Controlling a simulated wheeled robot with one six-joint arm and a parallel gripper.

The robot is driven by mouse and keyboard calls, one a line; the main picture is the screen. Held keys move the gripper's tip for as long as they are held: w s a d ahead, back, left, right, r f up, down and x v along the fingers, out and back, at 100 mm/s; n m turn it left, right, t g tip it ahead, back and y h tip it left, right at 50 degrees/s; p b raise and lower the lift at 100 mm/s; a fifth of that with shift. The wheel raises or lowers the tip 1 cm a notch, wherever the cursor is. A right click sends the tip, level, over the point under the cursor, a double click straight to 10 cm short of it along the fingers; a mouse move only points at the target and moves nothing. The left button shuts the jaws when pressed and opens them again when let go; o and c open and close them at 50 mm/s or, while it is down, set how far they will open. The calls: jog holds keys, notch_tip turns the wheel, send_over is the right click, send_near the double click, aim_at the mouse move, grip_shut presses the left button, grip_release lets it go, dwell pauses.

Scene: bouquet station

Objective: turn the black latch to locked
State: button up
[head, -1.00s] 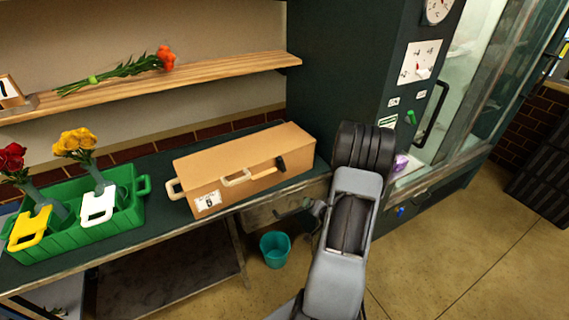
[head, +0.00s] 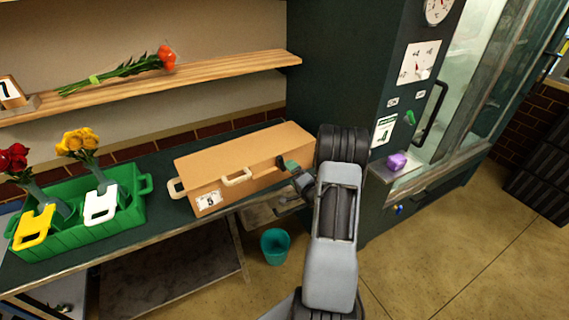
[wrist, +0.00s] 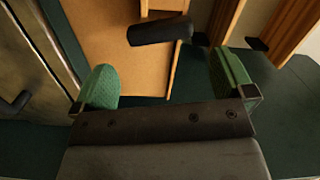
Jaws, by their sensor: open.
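The black latch (wrist: 160,30) shows in the wrist view as a short dark bar lying nearly level, ahead of my open fingers and apart from them. It is on the front of the tan case (head: 225,160), which stands on the dark green counter.
A green crate (head: 125,212) with flowers and yellow and white handled things stands left on the counter. A wooden shelf (head: 220,68) with an orange bouquet (head: 130,70) runs above. A dark cabinet (head: 335,80) stands right. A teal bin (head: 275,246) is on the floor.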

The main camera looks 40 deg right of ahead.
aim_at(281, 162)
jog(key=shift+w+d+p, duration=0.15)
jog(key=shift+w+p, duration=0.35)
jog(key=shift+w, duration=2.7)
jog(key=shift+c, duration=0.5)
jog(key=c, duration=0.6)
